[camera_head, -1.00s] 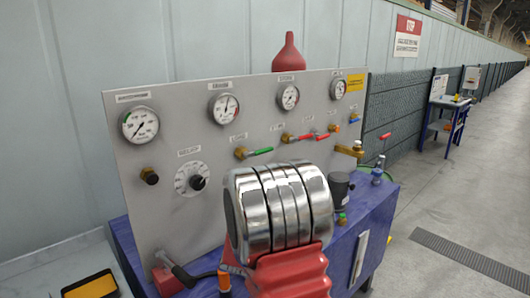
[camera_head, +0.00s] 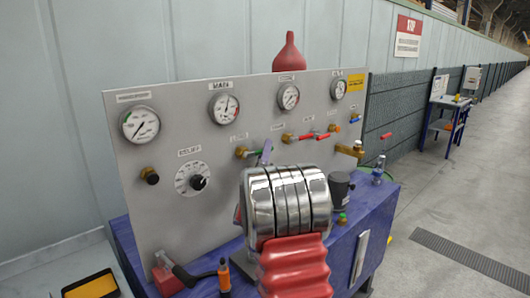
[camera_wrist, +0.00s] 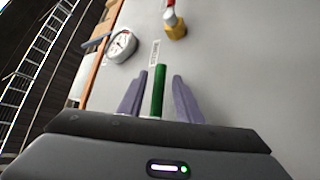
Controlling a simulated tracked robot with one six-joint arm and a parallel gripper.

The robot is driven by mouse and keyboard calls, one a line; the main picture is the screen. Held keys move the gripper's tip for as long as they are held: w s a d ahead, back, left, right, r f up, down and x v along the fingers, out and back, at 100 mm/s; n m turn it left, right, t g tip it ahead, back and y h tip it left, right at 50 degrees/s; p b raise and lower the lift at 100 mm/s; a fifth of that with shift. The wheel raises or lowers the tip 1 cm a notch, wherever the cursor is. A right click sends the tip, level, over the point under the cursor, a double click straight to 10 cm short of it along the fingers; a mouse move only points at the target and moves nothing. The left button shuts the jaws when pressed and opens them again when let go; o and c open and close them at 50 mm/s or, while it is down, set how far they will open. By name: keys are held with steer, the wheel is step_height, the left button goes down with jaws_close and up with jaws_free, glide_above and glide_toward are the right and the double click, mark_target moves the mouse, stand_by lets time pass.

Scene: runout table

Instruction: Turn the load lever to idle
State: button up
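Several small valve levers sit on the grey panel, and their labels are too small to read, so I cannot tell by name which is the load lever. A green-handled lever (camera_head: 241,152) is at the middle of the panel, mostly hidden by my arm. In the wrist view the green handle (camera_wrist: 158,92) lies between the two purple fingers of my gripper (camera_wrist: 158,78), with a gap on each side. My gripper is open around it. In the head view only a purple fingertip of my gripper (camera_head: 266,152) shows clearly.
Red levers (camera_head: 306,137) are close to the right of the green one. A dial knob (camera_head: 197,183) and gauges (camera_head: 226,107) are on the panel (camera_head: 130,190). A red gauge-side lever (camera_wrist: 169,3) shows in the wrist view.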

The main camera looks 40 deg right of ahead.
steer(key=shift+w+d, duration=0.1)
steer(key=shift+d, duration=0.1)
steer(key=shift+r, duration=0.1)
steer(key=shift+c, duration=0.6)
jaws_close()
